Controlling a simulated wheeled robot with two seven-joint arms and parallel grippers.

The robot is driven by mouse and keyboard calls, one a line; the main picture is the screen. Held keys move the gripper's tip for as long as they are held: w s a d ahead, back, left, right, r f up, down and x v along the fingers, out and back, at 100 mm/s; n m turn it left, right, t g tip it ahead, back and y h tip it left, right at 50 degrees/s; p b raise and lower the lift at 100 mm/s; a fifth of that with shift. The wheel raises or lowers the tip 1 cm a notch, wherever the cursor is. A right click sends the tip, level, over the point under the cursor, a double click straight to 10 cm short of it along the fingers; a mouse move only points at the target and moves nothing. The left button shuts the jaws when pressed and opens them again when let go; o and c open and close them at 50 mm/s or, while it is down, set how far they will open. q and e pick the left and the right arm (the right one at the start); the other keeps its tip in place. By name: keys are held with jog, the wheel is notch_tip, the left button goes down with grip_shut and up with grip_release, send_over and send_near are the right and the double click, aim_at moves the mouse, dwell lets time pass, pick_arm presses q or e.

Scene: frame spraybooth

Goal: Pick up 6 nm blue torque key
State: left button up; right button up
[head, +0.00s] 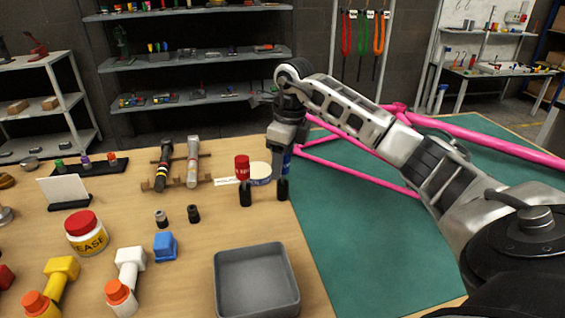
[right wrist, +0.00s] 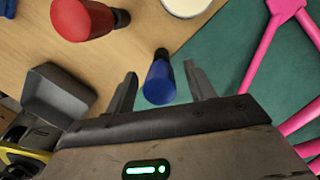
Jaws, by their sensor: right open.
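The blue torque key (right wrist: 158,82) stands upright with its black end (head: 282,190) down on the wooden table. In the head view my right gripper (head: 285,170) comes down over it from above and hides most of its blue handle. In the right wrist view my right gripper's fingers (right wrist: 160,82) are open, one on each side of the blue handle, with a gap showing on both sides. A similar red key (head: 242,168) stands to the left and also shows in the right wrist view (right wrist: 83,18). No size marking is readable. My left gripper is out of view.
A grey tray (head: 256,247) sits at the table's front, near the keys. A white-topped round tin (head: 261,170) is behind them. Pink frame tubes (head: 350,172) lie over the green mat (head: 355,235) at right. A grease jar (head: 86,235) and dumbbell-shaped pieces are at left.

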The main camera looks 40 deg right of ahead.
jog(key=shift+w+f, duration=0.1)
jog(key=shift+f, duration=0.65)
jog(key=c, duration=1.1)
